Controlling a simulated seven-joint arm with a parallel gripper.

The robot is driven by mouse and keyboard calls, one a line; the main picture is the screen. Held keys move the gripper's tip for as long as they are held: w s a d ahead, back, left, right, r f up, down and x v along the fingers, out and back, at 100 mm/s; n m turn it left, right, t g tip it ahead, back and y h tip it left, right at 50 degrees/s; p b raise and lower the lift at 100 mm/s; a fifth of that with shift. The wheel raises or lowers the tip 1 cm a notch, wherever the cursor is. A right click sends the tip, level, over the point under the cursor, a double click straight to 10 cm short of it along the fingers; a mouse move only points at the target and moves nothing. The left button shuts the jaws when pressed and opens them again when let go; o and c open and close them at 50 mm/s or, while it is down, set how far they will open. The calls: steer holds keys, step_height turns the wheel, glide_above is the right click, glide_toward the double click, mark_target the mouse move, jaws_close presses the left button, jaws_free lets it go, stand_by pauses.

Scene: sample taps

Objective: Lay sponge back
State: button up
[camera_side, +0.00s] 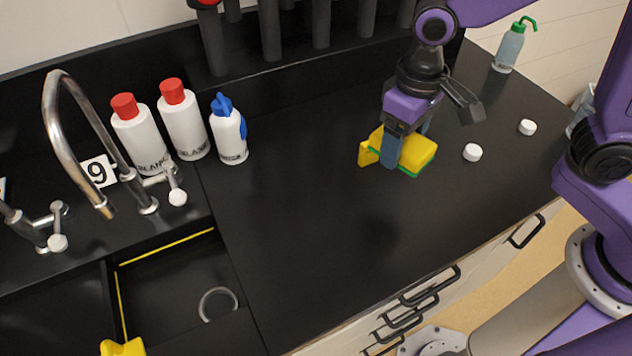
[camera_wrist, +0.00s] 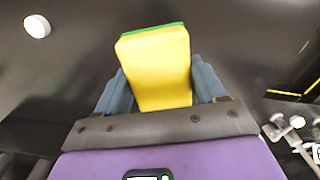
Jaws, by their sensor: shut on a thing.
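A yellow sponge (camera_side: 418,153) with a green layer along its lower edge is between the fingers of my gripper (camera_side: 394,152), on the right part of the black counter (camera_side: 310,220). In the wrist view the sponge (camera_wrist: 160,70) stands out between the two blue-grey fingers of my gripper (camera_wrist: 158,85), which is shut on it. A yellow piece (camera_side: 365,154) shows left of the fingers; I cannot tell whether it is part of the sponge or a separate thing. I cannot tell whether the sponge touches the counter.
White caps (camera_side: 472,152) (camera_side: 527,127) lie right of my gripper. Red-capped bottles (camera_side: 140,135) (camera_side: 184,125) and a blue-topped bottle (camera_side: 229,138) stand at left beside a tap (camera_side: 75,130) and sink (camera_side: 170,285). A green-topped wash bottle (camera_side: 509,50) stands at back right. The middle counter is clear.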

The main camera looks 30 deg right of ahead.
steer(key=s+a, duration=0.1)
steer(key=a+r, duration=0.1)
steer(key=shift+s+a, duration=0.3)
steer(key=shift+s, duration=0.1)
glide_above(316, 184)
steer(key=shift+n, duration=0.3)
steer(key=f, duration=0.8)
steer(key=shift+s+d+f, duration=0.2)
steer(key=shift+s+f, duration=0.15)
steer(key=shift+f, duration=0.05)
steer(key=shift+w+a+f, duration=0.25)
steer(key=shift+w+f, duration=0.05)
steer(key=shift+f, duration=1.7)
steer(key=shift+f, duration=0.15)
steer(key=o, duration=1)
